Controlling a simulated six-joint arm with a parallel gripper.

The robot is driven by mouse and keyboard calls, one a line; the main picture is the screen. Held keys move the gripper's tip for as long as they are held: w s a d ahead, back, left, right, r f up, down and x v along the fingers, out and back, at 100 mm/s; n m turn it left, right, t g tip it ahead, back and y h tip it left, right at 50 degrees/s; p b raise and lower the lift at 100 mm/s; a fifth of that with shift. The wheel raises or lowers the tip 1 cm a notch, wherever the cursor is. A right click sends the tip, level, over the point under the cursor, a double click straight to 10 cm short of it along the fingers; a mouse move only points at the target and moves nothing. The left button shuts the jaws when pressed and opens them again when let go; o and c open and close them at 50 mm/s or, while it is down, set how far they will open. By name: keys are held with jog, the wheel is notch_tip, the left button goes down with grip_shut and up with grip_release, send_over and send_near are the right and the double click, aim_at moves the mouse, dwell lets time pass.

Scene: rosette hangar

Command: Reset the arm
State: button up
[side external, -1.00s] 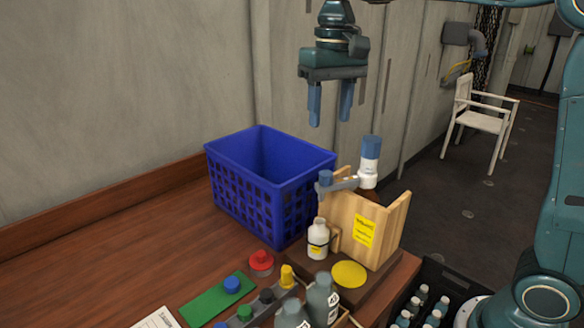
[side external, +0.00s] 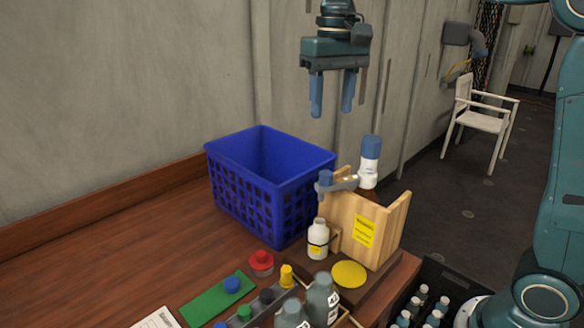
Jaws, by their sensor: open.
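My gripper (side external: 332,108) hangs in the air above and behind the wooden stand, fingers pointing down. Its two blue fingers are apart, with nothing between them. It is well clear of the table (side external: 95,250) and of everything on it.
A blue crate (side external: 262,205) stands on the table. To its right is a wooden stand (side external: 375,235) with a blue-capped dispenser (side external: 369,160). A white bottle (side external: 317,240) stands in front. Grey bottles (side external: 322,300) and coloured caps (side external: 261,262) are near the front. A dark crate (side external: 458,280) holds several bottles.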

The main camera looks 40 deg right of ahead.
jog(key=s+d+f+n+t, duration=0.1)
jog(key=s+f, duration=0.3)
jog(key=s, duration=0.6)
jog(key=s+d+f+n+t, duration=0.2)
jog(key=s+f+t, duration=0.2)
jog(key=s, duration=0.7)
jog(key=shift+f+t, duration=0.3)
jog(key=shift+f, duration=0.5)
